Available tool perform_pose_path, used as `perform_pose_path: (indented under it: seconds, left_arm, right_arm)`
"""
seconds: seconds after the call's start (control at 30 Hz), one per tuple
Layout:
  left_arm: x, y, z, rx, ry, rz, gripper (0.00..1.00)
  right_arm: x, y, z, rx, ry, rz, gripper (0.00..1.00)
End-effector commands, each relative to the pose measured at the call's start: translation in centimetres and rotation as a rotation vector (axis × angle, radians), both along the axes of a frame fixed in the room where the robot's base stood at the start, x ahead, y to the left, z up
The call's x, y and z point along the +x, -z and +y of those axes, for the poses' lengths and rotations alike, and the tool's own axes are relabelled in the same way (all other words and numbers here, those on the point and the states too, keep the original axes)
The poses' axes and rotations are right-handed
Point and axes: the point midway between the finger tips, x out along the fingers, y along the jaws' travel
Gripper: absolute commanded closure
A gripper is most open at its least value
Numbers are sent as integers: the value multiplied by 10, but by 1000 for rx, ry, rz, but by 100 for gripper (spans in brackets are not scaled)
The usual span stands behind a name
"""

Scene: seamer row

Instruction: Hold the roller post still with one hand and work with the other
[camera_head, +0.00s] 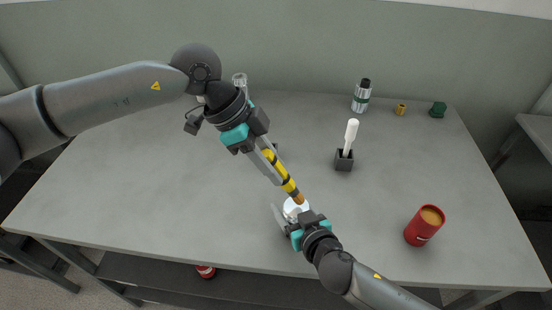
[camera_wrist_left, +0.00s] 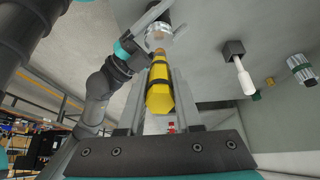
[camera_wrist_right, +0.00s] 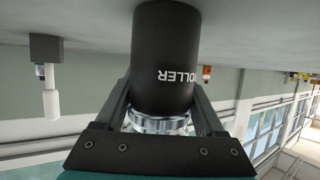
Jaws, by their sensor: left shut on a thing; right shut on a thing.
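The roller post (camera_head: 295,207) shows as a pale, metallic round top near the front middle of the table. In the right wrist view it is a black cylinder (camera_wrist_right: 167,60) marked "ROLLER" with a knurled silver ring. My right gripper (camera_head: 291,216) is shut on it, one finger on each side. My left gripper (camera_head: 280,176) is shut on a yellow tool (camera_head: 280,170) with black bands and a copper-coloured tip. The tool (camera_wrist_left: 159,90) slants down and its tip is at the post's top (camera_wrist_left: 159,37). I cannot tell whether they touch.
A dark block (camera_head: 344,162) holds a white-handled tool (camera_head: 351,135). A red can (camera_head: 424,226) stands at the front right.

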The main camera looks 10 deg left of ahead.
Motion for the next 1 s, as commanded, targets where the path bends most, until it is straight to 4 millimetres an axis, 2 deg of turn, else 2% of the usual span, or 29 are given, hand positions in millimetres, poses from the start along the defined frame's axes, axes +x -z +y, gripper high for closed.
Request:
perform_pose_path:
  seconds: [1.0]
  left_arm:
    - [0,7,0,-1,0,1,100]
  right_arm:
    - [0,1,0,0,0,1,92]
